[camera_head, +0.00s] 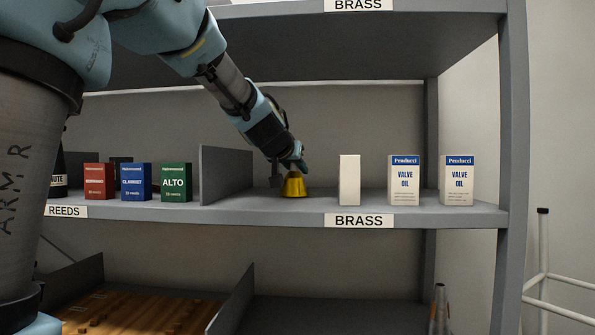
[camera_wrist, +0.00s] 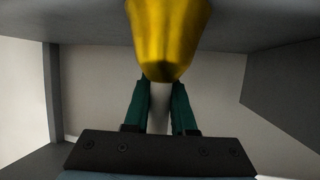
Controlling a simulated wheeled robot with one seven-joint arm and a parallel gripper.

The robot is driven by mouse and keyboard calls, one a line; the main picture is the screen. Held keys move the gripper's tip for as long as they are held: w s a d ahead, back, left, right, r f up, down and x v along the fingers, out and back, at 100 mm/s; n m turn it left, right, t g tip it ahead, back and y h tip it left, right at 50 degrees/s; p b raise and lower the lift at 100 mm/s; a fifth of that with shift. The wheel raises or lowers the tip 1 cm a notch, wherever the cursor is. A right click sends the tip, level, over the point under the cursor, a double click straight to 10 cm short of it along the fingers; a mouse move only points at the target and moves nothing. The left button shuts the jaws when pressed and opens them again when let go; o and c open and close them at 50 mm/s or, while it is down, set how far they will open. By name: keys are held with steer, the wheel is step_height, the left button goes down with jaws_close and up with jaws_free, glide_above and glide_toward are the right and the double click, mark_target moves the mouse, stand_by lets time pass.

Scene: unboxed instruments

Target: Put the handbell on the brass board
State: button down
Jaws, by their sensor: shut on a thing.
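The handbell (camera_head: 293,186) is a small yellow, brass-coloured bell, mouth down, at the grey shelf board labelled BRASS (camera_head: 385,211). It is on or just above the board; I cannot tell which. My gripper (camera_head: 293,163) is above it, shut on its upper part. In the wrist view the yellow bell body (camera_wrist: 168,40) fills the upper middle, and the green fingers of my gripper (camera_wrist: 158,105) close on the pale handle between them.
A blank white box (camera_head: 349,180) and two valve oil boxes (camera_head: 404,180) (camera_head: 459,180) stand right of the bell. A grey divider (camera_head: 225,174) stands to its left, with red, blue and green reed boxes (camera_head: 137,182) beyond. Another BRASS-labelled shelf (camera_head: 400,35) is overhead.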

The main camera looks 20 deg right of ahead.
steer(key=shift+f, duration=0.2)
steer(key=c, duration=0.7)
jaws_free()
steer(key=shift+r, duration=0.1)
steer(key=shift+c, duration=0.2)
steer(key=shift+r, duration=0.15)
steer(key=shift+s+a+r, duration=0.15)
steer(key=shift+s+a, duration=0.05)
steer(key=shift+s, duration=0.05)
steer(key=p+v, duration=0.2)
steer(key=v, duration=0.9)
steer(key=shift+r, duration=0.1)
